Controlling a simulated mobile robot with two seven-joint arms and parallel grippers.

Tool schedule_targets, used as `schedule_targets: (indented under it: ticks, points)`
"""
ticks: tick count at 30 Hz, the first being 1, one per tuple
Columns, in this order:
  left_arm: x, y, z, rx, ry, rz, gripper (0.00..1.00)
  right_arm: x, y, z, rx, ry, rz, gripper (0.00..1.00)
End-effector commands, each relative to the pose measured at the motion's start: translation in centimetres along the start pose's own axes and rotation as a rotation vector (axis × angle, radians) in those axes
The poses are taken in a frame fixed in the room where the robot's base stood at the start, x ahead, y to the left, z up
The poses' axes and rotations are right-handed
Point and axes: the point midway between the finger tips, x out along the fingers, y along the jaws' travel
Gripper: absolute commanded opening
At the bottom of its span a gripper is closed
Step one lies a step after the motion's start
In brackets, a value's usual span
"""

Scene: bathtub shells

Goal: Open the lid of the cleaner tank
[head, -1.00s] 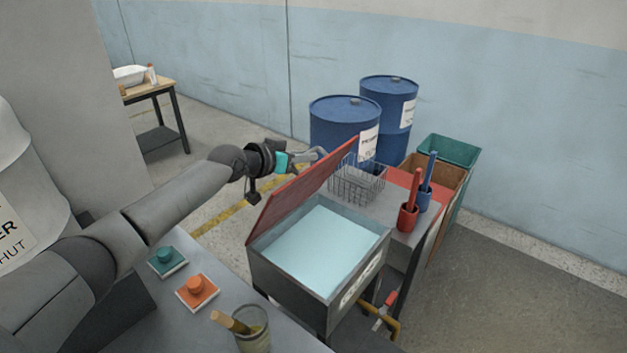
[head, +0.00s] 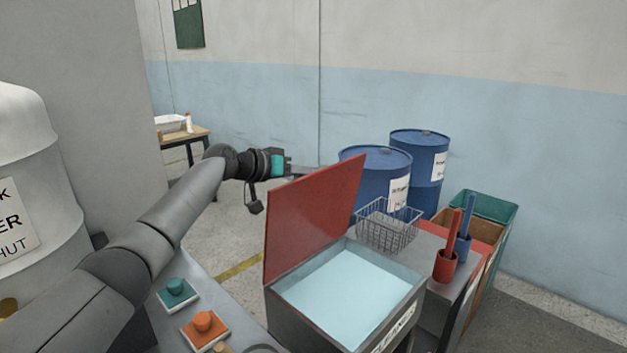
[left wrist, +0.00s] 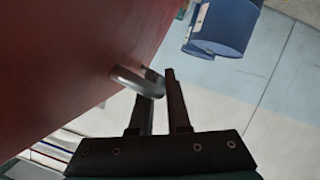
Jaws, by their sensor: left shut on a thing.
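The cleaner tank (head: 345,335) is a grey metal box with pale blue liquid (head: 350,290) inside. Its red lid (head: 315,215) is hinged along the left side and stands steeply raised, leaving the top uncovered. My left gripper (head: 300,170) is behind the lid near its upper edge, its fingertips partly hidden there. In the left wrist view, the fingers (left wrist: 160,85) are shut on the lid's metal handle (left wrist: 135,82), beside the red lid face (left wrist: 70,60). My right gripper is not in view.
A wire basket (head: 388,228) and red and blue cups with tools stand beyond the tank. Blue drums (head: 418,170) and green and brown bins (head: 485,208) are behind. Teal (head: 176,290) and orange (head: 203,325) knobbed blocks lie on the near bench.

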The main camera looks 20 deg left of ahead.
Motion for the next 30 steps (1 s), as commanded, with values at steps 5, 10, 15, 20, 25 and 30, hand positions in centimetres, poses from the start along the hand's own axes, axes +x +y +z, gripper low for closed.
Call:
schedule_targets:
  ticks: [5,10,15,20,25,30]
  points:
    - [0.0,-0.3,0.1,-0.010,-0.001,0.003,0.00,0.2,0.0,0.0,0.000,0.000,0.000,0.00]
    - [-0.1,-0.3,0.1,-0.010,-0.001,0.003,0.00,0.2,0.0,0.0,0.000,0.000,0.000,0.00]
    - [-0.1,-0.3,0.1,-0.010,-0.001,0.003,0.00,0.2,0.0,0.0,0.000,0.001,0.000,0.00]
    - [-0.1,-0.3,0.0,-0.009,-0.001,0.004,0.27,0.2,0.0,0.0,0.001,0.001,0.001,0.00]
    - [-0.1,-0.2,0.0,-0.009,0.000,0.005,0.27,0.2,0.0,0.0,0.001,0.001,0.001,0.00]
    - [-0.4,0.2,-0.9,-0.008,0.003,0.007,0.27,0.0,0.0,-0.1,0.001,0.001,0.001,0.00]
